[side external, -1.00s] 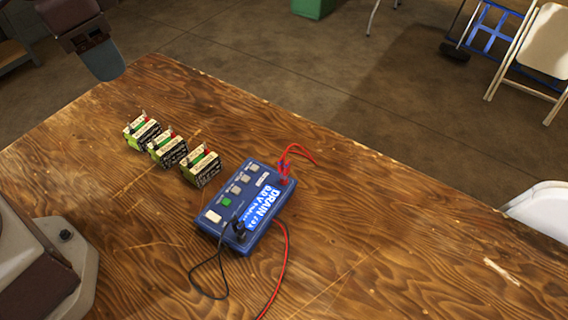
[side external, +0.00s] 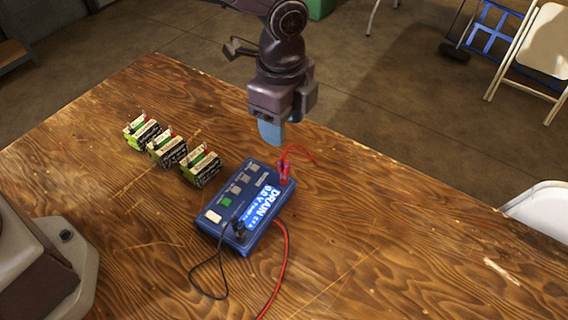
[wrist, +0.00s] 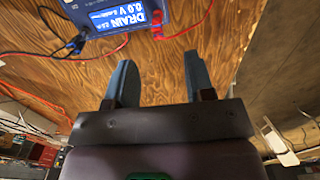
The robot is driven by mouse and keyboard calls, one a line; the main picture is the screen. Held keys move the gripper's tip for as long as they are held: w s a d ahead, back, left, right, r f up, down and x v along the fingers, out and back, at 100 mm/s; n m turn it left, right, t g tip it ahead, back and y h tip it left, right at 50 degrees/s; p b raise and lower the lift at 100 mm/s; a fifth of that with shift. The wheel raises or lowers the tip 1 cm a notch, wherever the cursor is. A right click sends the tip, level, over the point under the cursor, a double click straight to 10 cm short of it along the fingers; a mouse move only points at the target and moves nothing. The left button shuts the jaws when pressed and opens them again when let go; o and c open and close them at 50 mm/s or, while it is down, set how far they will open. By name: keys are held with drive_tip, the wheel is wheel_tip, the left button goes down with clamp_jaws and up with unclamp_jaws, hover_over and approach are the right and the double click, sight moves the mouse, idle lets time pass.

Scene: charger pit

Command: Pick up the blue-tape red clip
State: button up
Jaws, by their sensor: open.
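A red clip (side external: 285,173) stands at the back right corner of the blue charger box (side external: 213,230), with a red wire arching from it onto the table. In the wrist view the red clip (wrist: 157,24) is near the top centre. My gripper (side external: 271,135) hangs above and behind that corner, apart from the clip. In the wrist view my gripper (wrist: 158,68) shows two blue fingers spread wide with nothing between them, and the clip lies beyond the fingertips.
Several parts crowd the box: a black lead (side external: 222,275) and a second red lead (side external: 286,255) run from its front. Three batteries (side external: 200,167) stand in a row to its left. The wooden table (side external: 400,235) is mostly clear to the right.

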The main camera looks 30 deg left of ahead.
sight(282, 159)
drive_tip(key=f, duration=1.1)
drive_tip(key=shift+s+d+f, duration=0.1)
drive_tip(key=shift+s, duration=0.1)
drive_tip(key=c, duration=0.8)
